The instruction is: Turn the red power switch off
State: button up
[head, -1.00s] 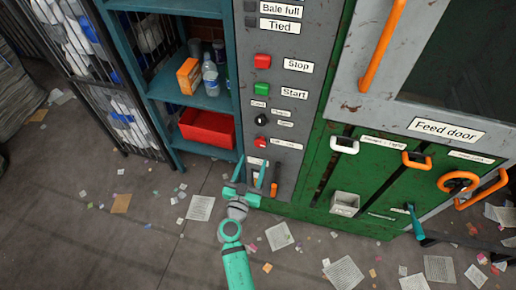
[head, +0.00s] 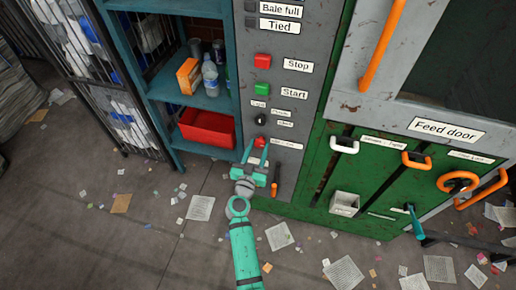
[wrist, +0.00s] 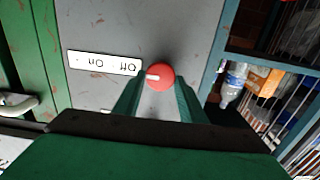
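The red power switch (wrist: 160,76) is a round red knob with a white pointer mark, on the grey control panel (wrist: 130,25). In the wrist view its "Off / On" label (wrist: 104,63) appears upside down beside it, and the pointer faces the label side. In the head view the red knob (head: 260,142) sits low on the panel, below a black knob. My gripper (head: 257,152) is right at it. In the wrist view my gripper (wrist: 157,98) has its green fingers apart, one on each side of the knob's near edge. I cannot tell whether they touch it.
Above the switch are a red Stop button (head: 263,61), a green Start button (head: 262,89) and a black knob (head: 259,120). An orange handle (head: 274,190) is just below. A teal shelf (head: 190,100) holding a red bin (head: 207,128) stands close on the left.

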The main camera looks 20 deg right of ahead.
jog(key=shift+c, duration=1.4)
jog(key=n, duration=0.4)
jog(key=shift+a, duration=0.15)
jog(key=n, duration=0.4)
jog(key=shift+w+f+n, duration=0.1)
jog(key=shift+n, duration=0.2)
jog(key=n, duration=0.4)
jog(key=shift+a+f, duration=0.1)
jog(key=shift+f+n, duration=0.1)
jog(key=shift+n, duration=2.6)
